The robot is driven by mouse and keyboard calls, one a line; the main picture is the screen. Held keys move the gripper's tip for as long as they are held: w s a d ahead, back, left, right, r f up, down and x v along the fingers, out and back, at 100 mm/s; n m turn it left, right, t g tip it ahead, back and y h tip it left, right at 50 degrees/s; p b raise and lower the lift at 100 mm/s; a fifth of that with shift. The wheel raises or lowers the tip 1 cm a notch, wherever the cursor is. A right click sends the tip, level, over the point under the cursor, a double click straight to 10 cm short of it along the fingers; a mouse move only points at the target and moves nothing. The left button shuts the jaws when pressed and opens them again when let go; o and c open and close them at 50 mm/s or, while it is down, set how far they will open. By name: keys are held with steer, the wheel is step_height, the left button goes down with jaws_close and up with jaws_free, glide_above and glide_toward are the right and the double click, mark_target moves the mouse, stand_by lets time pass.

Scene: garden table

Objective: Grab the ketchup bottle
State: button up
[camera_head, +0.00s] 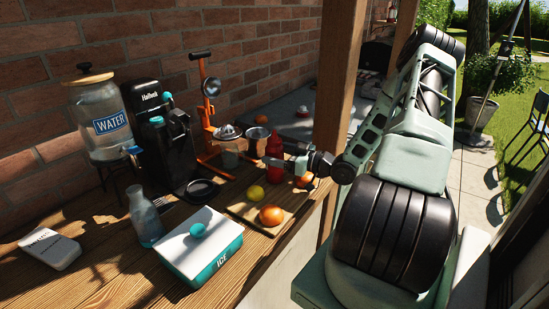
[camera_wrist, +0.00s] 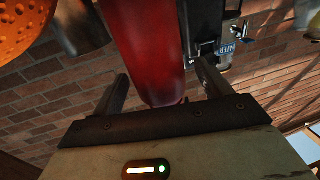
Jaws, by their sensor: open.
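In the wrist view the red bottle (camera_wrist: 148,45) fills the upper middle and reaches down between the two fingers. My gripper (camera_head: 283,163) is at the bottle, coming from the right. In the wrist view my gripper (camera_wrist: 162,88) is open, with one finger on each side of the bottle.
A cutting board (camera_head: 238,210) with a lemon (camera_head: 256,193) and oranges (camera_head: 272,215) lies in front of the bottle. An orange juicer press (camera_head: 211,110) and a metal cup (camera_head: 258,140) stand close by. A wooden post (camera_head: 336,110) rises just right. An ice box (camera_head: 203,252) stands at the front.

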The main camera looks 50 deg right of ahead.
steer(key=shift+p+x, duration=0.3)
steer(key=shift+x, duration=1.1)
steer(key=c, duration=1.4)
